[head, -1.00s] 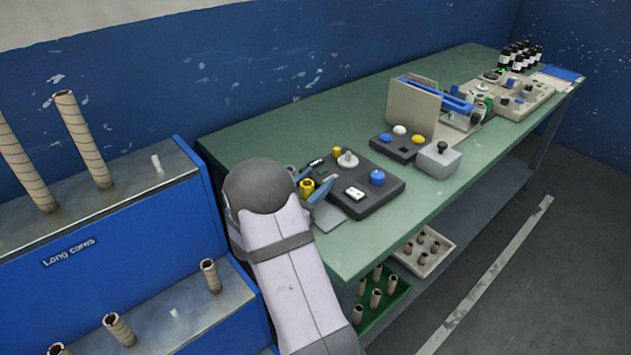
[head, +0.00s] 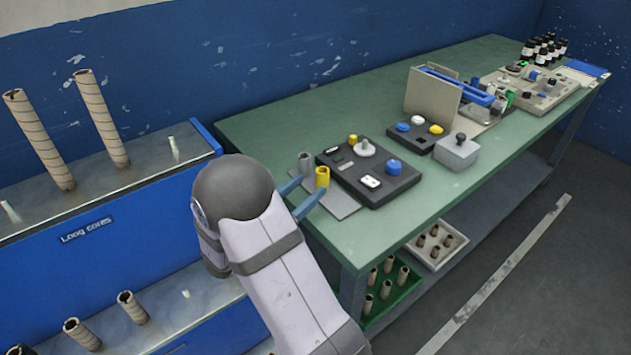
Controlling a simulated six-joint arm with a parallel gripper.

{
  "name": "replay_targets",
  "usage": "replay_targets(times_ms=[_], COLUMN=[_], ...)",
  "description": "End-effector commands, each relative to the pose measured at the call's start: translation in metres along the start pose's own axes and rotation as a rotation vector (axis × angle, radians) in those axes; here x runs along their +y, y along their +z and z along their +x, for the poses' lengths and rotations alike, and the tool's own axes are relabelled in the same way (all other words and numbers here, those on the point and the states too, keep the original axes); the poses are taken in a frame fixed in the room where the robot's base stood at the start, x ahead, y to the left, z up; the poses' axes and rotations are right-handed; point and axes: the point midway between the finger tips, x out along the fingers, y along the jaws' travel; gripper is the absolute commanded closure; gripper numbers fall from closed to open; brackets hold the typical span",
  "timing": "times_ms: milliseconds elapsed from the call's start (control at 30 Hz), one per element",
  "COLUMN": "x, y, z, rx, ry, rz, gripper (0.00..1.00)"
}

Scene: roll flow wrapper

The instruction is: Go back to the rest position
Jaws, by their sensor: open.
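My gripper (head: 312,184) is at the near left end of the green bench (head: 262,128), partly hidden behind my own arm. Its two blue fingers are apart and point toward a grey plate (head: 342,207) on the bench. A yellow cylinder (head: 322,178) and a grey cylinder (head: 306,163) stand upright by that plate, just past the fingertips. The fingers appear empty. I cannot tell whether a finger touches the yellow cylinder.
A dark control panel (head: 405,185) with knobs lies right of the plate, with a smaller panel (head: 425,146) and a grey box (head: 457,155) beyond. The blue rack (head: 140,222) with long cores (head: 100,120) stands left. A green crate (head: 403,291) sits under the bench.

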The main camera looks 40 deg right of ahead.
Motion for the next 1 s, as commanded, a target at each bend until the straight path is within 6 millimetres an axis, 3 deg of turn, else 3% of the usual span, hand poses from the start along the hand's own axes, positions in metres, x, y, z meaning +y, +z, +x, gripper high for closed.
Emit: replay_targets(times_ms=[200,733,867,1000], x=[0.000,-0.006,-0.031,-0.085], y=[0.000,0.002,0.008,0.013], z=[-0.013,-0.012,-0.009,-0.012], rx=[-0.001,0.010,0.061,0.179], ry=[0.000,-0.017,-0.100,-0.280], rz=[-0.001,0.009,0.057,0.180], gripper=[0.54,0.54,0.54,0.54])
